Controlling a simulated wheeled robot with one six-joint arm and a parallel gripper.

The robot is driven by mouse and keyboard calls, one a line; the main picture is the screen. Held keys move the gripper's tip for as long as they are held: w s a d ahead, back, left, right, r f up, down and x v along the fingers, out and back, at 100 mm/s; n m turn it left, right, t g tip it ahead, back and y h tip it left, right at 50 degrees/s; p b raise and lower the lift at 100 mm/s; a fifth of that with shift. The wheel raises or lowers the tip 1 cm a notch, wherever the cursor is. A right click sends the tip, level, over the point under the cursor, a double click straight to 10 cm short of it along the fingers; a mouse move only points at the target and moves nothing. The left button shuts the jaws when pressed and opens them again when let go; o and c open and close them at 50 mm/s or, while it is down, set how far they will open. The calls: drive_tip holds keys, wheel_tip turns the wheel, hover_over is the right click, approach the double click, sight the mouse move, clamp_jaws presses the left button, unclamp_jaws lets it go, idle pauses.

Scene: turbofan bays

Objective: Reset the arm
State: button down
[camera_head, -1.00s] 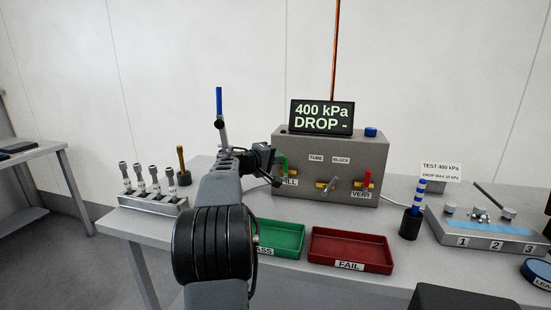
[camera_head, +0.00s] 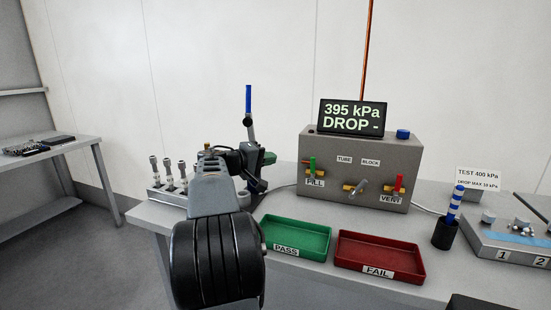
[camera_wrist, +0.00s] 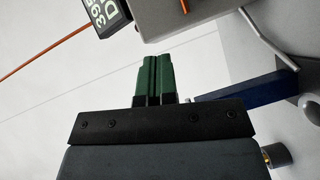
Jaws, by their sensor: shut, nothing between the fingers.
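My gripper (camera_head: 268,158) is shut and empty, its green fingers together, held above the bench left of the grey test box (camera_head: 370,205). The shut fingers (camera_wrist: 154,75) also show in the wrist view, with no object between them. My arm rises in front of the bench and hides part of it. The FILL valve (camera_head: 312,166) has an upright green handle, apart from the gripper. A blue upright handle (camera_head: 248,98) stands behind my arm. A blue bar (camera_wrist: 245,90) lies right of the fingers in the wrist view.
The display (camera_head: 352,117) reads 395 kPa, DROP -. The green PASS tray (camera_head: 318,250) and red FAIL tray (camera_head: 412,272) look empty. A rack (camera_head: 163,197) with fittings stands left, partly hidden by my arm.

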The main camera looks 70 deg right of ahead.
drive_tip(key=shift+w+a, duration=0.2)
drive_tip(key=shift+a, duration=0.2)
wheel_tip(320, 180, down, 8)
drive_tip(key=a+n+t+y, duration=0.1)
drive_tip(key=a+t+y, duration=0.1)
drive_tip(key=y, duration=0.1)
drive_tip(key=w+a+f+n+t+y+p, duration=0.1)
drive_tip(key=w+a+f+t+y+p, duration=0.2)
drive_tip(key=a, duration=0.6)
drive_tip(key=w+a+f+n+t+y+p, duration=0.1)
drive_tip(key=w+a+f+t+y+p, duration=0.15)
drive_tip(key=a, duration=0.65)
drive_tip(key=a+r+n+t+y+p, duration=0.1)
drive_tip(key=a+r+y+p, duration=0.1)
drive_tip(key=a, duration=0.7)
drive_tip(key=a+r+n+t+y+p, duration=0.1)
drive_tip(key=a+r+n+y+p, duration=0.1)
drive_tip(key=a+p, duration=0.3)
drive_tip(key=s+a+r+n+t+y+p, duration=0.1)
drive_tip(key=a+r+n+t+y+p, duration=0.1)
drive_tip(key=a, duration=1.1)
drive_tip(key=shift+a+r+p, duration=0.35)
drive_tip(key=shift+p, duration=0.3)
